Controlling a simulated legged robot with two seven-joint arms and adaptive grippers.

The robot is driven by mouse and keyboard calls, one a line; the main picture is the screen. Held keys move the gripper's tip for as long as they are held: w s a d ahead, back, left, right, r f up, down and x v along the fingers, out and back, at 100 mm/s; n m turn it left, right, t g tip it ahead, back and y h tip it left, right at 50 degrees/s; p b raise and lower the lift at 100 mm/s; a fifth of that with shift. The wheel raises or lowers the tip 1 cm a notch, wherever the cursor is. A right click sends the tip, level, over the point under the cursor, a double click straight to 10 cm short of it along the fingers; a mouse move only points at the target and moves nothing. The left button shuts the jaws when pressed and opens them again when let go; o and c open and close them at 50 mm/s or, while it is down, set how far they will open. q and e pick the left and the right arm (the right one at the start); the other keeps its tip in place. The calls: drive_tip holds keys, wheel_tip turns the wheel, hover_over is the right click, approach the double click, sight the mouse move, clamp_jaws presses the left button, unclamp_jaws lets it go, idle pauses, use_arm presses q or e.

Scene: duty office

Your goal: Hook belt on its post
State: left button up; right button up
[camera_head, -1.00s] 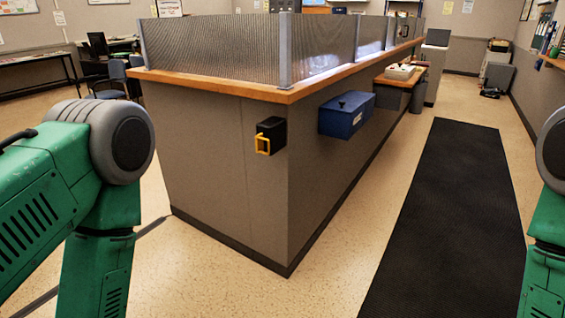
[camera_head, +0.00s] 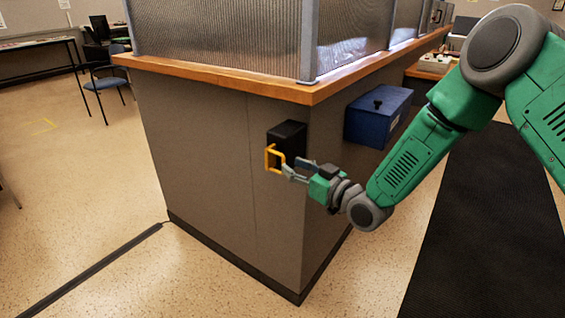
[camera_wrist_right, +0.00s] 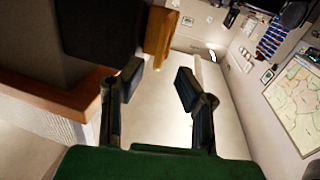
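A black belt housing (camera_head: 288,135) is fixed to the grey counter near its corner. A yellow belt end (camera_head: 268,158), shaped like an open frame, sticks out of its front. No belt strap shows drawn out. My right gripper (camera_head: 294,169) is just right of the yellow end. In the right wrist view, the fingers of my right gripper (camera_wrist_right: 158,84) are apart with nothing between them. The yellow end (camera_wrist_right: 159,36) and the black housing (camera_wrist_right: 95,28) show beyond the left finger. I cannot tell whether they touch. My left gripper is out of view. I see no post.
The counter (camera_head: 210,150) with a wooden edge fills the middle. A dark mat (camera_head: 490,240) lies at right.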

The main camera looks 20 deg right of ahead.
sight(284, 161)
drive_tip(key=x, duration=0.4)
drive_tip(key=shift+f, duration=0.15)
drive_tip(key=shift+w, duration=0.3)
drive_tip(key=shift+d, duration=0.1)
clamp_jaws()
